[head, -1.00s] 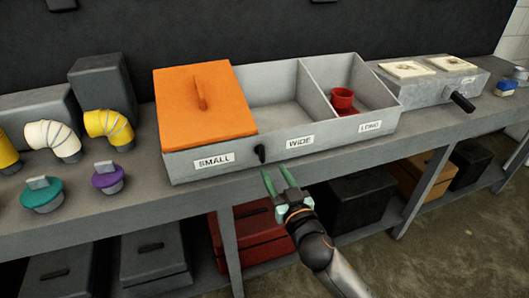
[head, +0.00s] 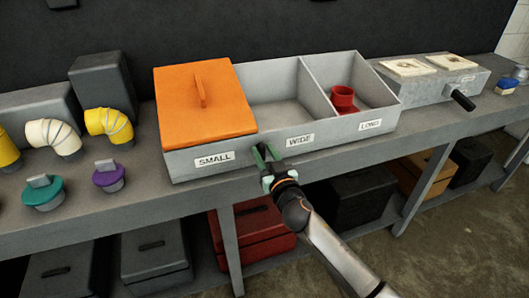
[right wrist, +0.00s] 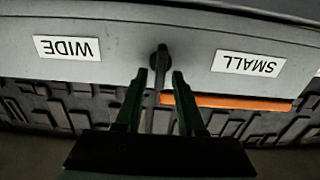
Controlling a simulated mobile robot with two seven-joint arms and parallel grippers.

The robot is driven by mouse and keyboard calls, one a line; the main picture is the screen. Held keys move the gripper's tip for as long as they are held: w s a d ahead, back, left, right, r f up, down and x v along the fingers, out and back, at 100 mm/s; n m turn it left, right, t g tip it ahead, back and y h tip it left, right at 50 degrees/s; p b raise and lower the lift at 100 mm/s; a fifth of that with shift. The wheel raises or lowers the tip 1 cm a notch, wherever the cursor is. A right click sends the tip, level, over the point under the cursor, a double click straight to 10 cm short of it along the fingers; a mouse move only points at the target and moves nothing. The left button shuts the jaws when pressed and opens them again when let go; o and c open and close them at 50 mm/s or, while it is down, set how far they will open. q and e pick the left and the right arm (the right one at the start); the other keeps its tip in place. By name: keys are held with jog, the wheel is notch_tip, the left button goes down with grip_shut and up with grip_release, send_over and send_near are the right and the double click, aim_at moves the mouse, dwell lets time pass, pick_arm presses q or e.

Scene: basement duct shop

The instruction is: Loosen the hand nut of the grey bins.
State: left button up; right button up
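The grey bins (head: 215,171) form one long box on the bench, with SMALL, WIDE and LONG labels. An orange lid (head: 205,105) covers the SMALL bin. The black hand nut (right wrist: 161,62) sticks out of the front wall between the WIDE and SMALL labels in the right wrist view. My right gripper (head: 264,151) is at the front of the box, and its green fingers hide most of the nut in the head view. In the right wrist view its open fingers (right wrist: 159,76) stand on either side of the nut with gaps. My left gripper is out of view.
A red fitting (head: 343,98) stands in the LONG bin. Yellow and cream elbows and teal (head: 42,192) and purple (head: 108,175) capped pieces sit left on the bench. A grey box with a black handle (head: 462,100) is at right. Boxes fill the shelf below.

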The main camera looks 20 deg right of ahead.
grip_shut()
dwell(0.6)
jog(key=n, duration=0.5)
jog(key=shift+a, duration=0.3)
jog(key=shift+a+f+n+p, duration=0.1)
jog(key=shift+f+n+p, duration=0.1)
jog(key=shift+n, duration=1.95)
jog(key=shift+a+f+n+p, duration=0.15)
jog(key=shift+f+n, duration=0.1)
jog(key=shift+n, duration=1.85)
jog(key=shift+a+f+n+p, duration=0.1)
jog(key=shift+f+n, duration=0.1)
jog(key=shift+n, duration=1.95)
